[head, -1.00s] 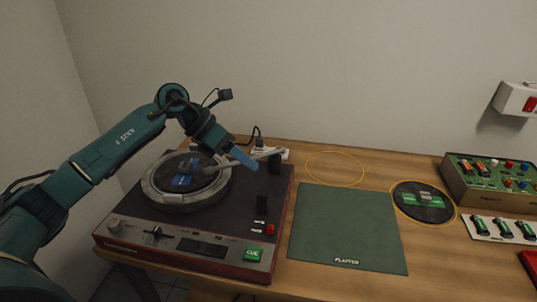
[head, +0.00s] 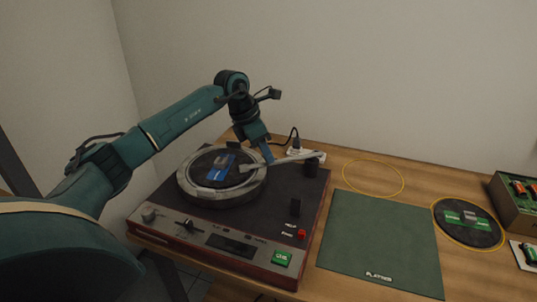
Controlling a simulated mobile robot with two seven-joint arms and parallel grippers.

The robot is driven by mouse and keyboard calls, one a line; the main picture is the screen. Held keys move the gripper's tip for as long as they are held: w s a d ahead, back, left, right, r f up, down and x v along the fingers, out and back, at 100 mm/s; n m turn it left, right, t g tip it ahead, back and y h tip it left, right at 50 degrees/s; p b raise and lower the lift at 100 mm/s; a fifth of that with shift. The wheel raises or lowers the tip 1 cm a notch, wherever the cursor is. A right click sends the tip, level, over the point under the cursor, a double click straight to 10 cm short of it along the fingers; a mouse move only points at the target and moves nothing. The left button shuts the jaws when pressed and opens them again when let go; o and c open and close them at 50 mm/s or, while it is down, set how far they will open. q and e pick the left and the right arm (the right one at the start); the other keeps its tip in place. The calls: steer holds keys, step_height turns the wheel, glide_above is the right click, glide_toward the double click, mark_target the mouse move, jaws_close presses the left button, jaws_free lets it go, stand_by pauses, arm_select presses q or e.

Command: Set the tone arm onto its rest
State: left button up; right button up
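The silver tone arm (head: 290,158) runs from its dark pivot (head: 312,168) at the turntable's (head: 272,207) back right corner. Its head end lies over the right part of the platter (head: 246,187), above the black record with a blue label (head: 221,168). My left gripper (head: 267,154) points down at the tone arm's middle, its blue fingertips touching it or very close. One finger hides the other, so I cannot tell its opening. My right gripper is out of view.
A green mat (head: 383,240) lies right of the turntable, with a yellow ring (head: 373,178) behind it and a black disc (head: 468,222) beyond. A parts box (head: 514,200) stands far right.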

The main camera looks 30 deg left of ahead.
arm_select(q)
steer(key=shift+x, duration=1.2)
steer(key=shift+c, duration=0.5)
jaws_close()
